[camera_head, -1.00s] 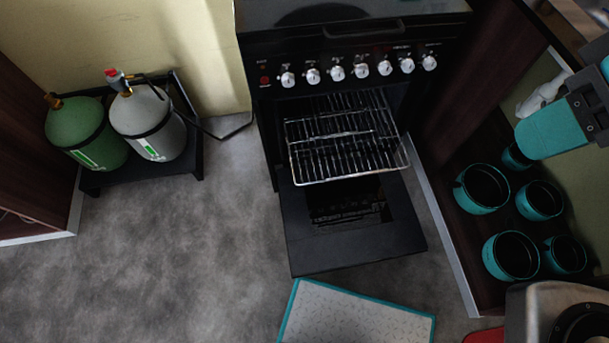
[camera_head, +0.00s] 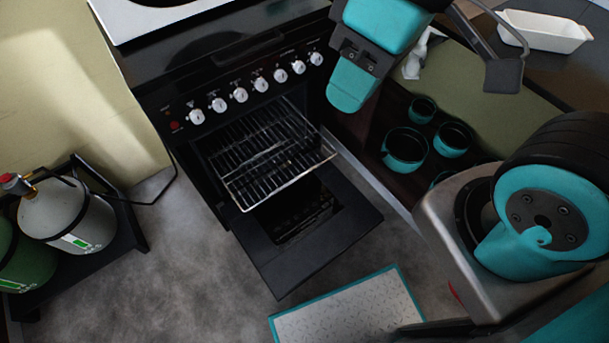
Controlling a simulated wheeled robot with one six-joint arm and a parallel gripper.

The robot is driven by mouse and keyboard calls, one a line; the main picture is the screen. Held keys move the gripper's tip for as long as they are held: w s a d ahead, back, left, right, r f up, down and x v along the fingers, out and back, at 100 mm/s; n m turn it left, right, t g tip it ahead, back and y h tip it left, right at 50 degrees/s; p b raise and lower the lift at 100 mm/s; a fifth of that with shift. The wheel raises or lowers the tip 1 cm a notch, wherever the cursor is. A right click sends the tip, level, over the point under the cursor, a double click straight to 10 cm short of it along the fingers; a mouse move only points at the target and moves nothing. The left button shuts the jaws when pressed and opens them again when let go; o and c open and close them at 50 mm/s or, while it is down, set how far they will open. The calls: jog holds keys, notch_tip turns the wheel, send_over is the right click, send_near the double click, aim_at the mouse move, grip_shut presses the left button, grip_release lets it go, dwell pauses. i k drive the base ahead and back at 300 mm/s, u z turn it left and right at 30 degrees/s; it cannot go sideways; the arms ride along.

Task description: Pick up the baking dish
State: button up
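The baking dish (camera_head: 543,32) is a white rectangular dish at the top right of the view. It sits upright on a dark counter and looks empty. Teal and dark parts of my arm (camera_head: 372,45) hang at the top centre, to the left of the dish and apart from it. A grey pad on a thin dark bar (camera_head: 505,75) shows just below and left of the dish. I cannot make out both fingertips, so the opening of my gripper is unclear.
The black oven (camera_head: 225,75) has its door (camera_head: 310,235) down and its wire rack (camera_head: 270,155) pulled out. Several teal pots (camera_head: 405,148) stand in the low cabinet at right. Gas cylinders (camera_head: 70,215) stand at left. A teal-edged mat (camera_head: 345,310) lies in front. Grey floor at lower left is clear.

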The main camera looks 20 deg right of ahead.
aim_at(539, 32)
jog(key=z, duration=1.4)
jog(key=k, duration=0.4)
jog(key=z, duration=0.6)
jog(key=i, duration=1.1)
jog(key=u, duration=0.7)
